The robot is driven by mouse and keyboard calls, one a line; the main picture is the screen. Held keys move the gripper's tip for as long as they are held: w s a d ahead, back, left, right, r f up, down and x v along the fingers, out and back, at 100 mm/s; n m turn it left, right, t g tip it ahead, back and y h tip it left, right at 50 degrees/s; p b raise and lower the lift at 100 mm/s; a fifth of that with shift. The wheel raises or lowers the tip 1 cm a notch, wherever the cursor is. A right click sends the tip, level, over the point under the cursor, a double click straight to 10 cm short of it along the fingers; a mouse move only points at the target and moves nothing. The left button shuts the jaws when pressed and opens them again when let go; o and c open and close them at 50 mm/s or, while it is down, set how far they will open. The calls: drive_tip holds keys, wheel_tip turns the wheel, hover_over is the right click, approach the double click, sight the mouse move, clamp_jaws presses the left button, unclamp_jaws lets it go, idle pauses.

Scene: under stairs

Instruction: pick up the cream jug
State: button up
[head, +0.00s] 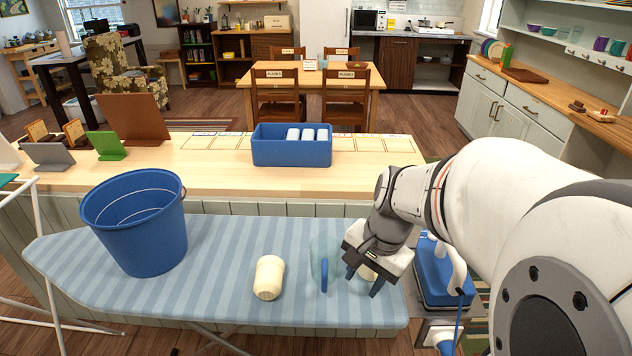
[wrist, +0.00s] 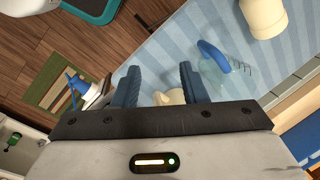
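A small cream object (head: 368,273), possibly the cream jug, stands on the ironing board under my gripper (head: 363,281). The gripper hides most of it, and I cannot make out its handle. In the wrist view the cream object (wrist: 170,97) shows between the two dark blue fingers of my gripper (wrist: 160,82). The fingers are spread apart and do not visibly grip it. A larger cream vessel (head: 269,278), with no handle visible, is on the board to the left; it also shows in the wrist view (wrist: 263,17).
A clear vessel with a blue handle (head: 324,274) stands close left of my gripper. A blue bucket (head: 137,222) is on the left of the striped ironing board (head: 215,270). A blue bin (head: 291,152) stands on the counter behind.

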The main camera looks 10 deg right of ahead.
drive_tip(key=w+d+m+y+p, duration=0.2)
drive_tip(key=w+d+m+p, duration=0.15)
drive_tip(key=d+m, duration=0.75)
drive_tip(key=shift+m+t, duration=0.3)
drive_tip(key=shift+m, duration=0.6)
drive_tip(key=x, duration=0.8)
drive_tip(key=shift+w+a, duration=0.35)
drive_tip(key=shift+a, duration=0.15)
clamp_jaws()
